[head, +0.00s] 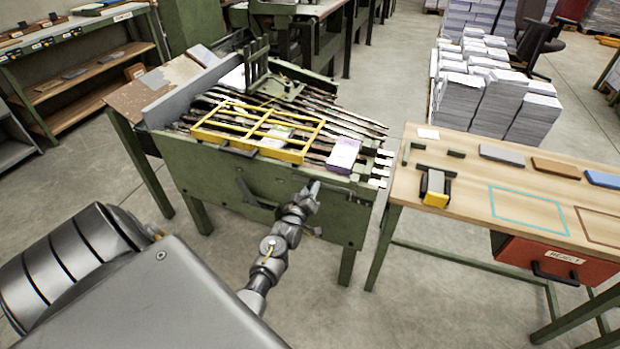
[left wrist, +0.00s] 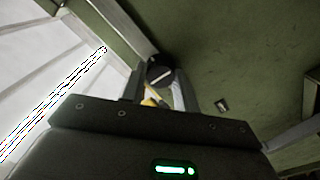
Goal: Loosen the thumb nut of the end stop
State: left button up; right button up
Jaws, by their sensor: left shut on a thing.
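My left gripper (head: 312,190) is at the front face of the green machine (head: 215,180), low and right of its middle. In the left wrist view its two fingers (left wrist: 160,88) stand on either side of a dark round knob with a pale line across it, which looks like the thumb nut (left wrist: 159,68). The gripper is shut on this knob. The knob sits by a grey bar (left wrist: 117,28) against a green surface. In the head view the gripper hides the knob, and I cannot make out the end stop clearly there. My right gripper is in neither view.
A yellow frame guard (head: 258,108) lies over the machine's slatted top, with a purple-and-white stack (head: 343,155) beside it. A dark lever (head: 247,191) sticks out left of my gripper. A wooden table (head: 470,215) stands to the right, with a red drawer (head: 545,262) below.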

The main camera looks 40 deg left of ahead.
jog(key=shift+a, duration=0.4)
pick_arm(q)
jog(key=o, duration=1)
jog(key=shift+c, duration=0.2)
jog(key=v, duration=1.1)
jog(key=shift+w+a, duration=0.1)
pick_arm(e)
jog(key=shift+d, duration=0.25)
